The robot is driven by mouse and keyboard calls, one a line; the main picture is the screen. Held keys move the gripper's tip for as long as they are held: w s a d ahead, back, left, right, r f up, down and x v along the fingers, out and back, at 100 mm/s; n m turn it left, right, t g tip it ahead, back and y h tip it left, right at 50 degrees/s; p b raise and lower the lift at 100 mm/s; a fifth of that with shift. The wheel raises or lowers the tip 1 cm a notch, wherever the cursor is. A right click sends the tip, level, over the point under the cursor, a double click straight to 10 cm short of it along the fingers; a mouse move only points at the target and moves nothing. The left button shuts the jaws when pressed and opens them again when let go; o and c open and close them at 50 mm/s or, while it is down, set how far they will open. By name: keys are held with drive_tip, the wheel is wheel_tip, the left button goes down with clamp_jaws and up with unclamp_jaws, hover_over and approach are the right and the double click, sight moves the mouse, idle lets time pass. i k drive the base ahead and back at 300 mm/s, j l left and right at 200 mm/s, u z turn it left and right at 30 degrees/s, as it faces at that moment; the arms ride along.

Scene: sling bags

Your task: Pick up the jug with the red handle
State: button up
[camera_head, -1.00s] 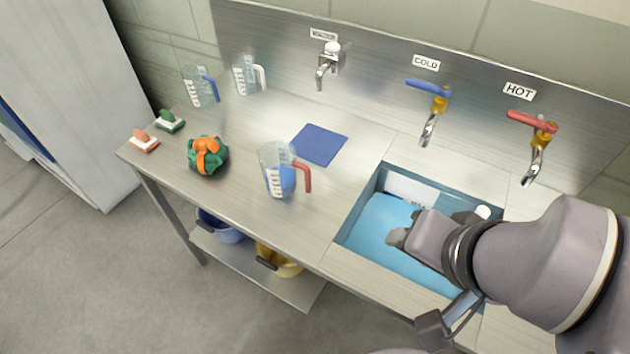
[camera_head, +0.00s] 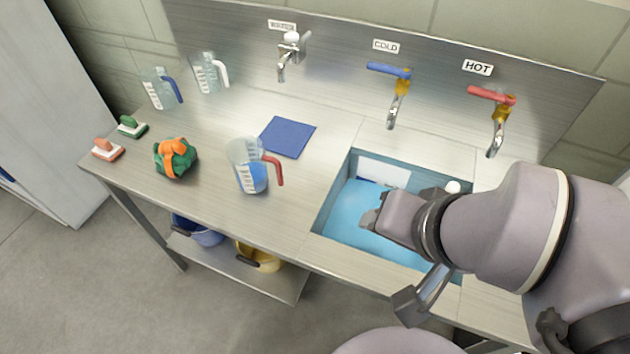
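The jug with the red handle (camera_head: 247,168) stands upright on the steel counter, left of the sink. It is clear, with white markings, and blue shows in its lower part. Its red handle (camera_head: 276,168) points right. My gripper (camera_head: 371,212) is over the blue sink basin, right of the jug and well apart from it. The gripper's fingers are small and partly hidden by its own body, so I cannot tell whether they are open or shut. I see nothing held in it.
A blue-handled jug (camera_head: 158,90) and a white-handled jug (camera_head: 207,74) stand at the back left. A green-and-orange bundle (camera_head: 175,158), two brushes (camera_head: 131,126) and a blue cloth (camera_head: 287,137) lie on the counter. The sink (camera_head: 333,195) has taps behind it (camera_head: 397,95).

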sight(248, 159)
drive_tip(key=k+l+z, duration=0.1)
drive_tip(key=z, duration=0.15)
drive_tip(key=l+u, duration=0.1)
drive_tip(key=u, duration=1.15)
